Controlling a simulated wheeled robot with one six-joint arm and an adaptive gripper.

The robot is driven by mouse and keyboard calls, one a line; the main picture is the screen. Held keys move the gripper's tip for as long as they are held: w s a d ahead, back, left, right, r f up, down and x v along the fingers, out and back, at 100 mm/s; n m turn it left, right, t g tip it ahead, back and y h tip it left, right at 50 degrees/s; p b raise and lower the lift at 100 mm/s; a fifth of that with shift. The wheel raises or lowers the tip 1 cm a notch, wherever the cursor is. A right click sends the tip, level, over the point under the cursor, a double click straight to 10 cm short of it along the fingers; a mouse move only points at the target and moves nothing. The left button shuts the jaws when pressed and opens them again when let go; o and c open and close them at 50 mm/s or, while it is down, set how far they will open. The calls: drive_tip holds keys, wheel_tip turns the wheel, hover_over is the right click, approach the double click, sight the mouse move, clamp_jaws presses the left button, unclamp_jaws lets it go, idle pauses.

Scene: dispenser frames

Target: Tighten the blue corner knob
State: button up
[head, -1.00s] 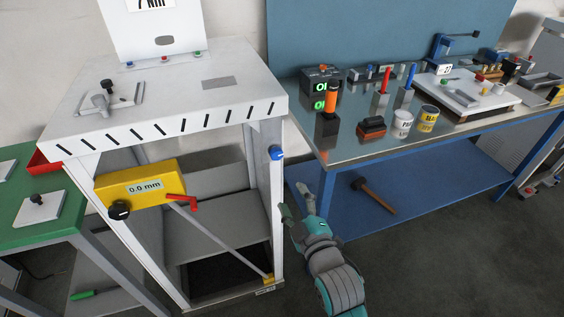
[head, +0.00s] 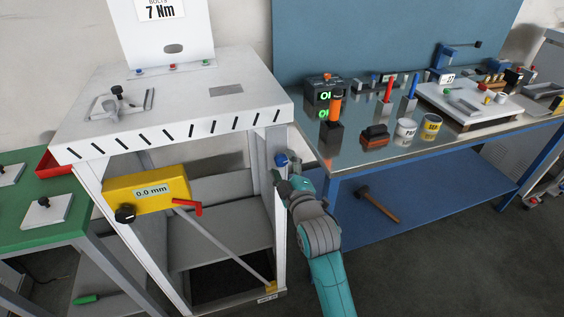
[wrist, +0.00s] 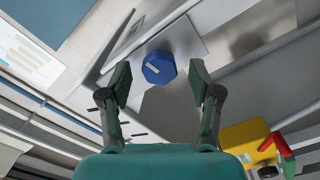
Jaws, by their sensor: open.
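The blue corner knob (head: 281,160) sits on the right front post of the white dispenser frame (head: 215,125). In the wrist view the knob (wrist: 159,67) is a faceted blue cap with a pale mark on top. My gripper (head: 287,176) is just beside and below the knob in the head view. In the wrist view my gripper (wrist: 158,84) has its two fingers spread apart, with the knob beyond and between the fingertips. I see no finger touching it.
A yellow box reading 0.0 mm (head: 148,190) with a red lever (head: 187,208) and black knob is on the frame's front. A blue workbench (head: 440,150) with tools and cans stands close on the right. A hammer (head: 378,205) lies on its lower shelf.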

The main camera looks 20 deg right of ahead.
drive_tip(key=shift+w, duration=0.85)
drive_tip(key=c, duration=1.1)
drive_tip(key=shift+c, duration=0.2)
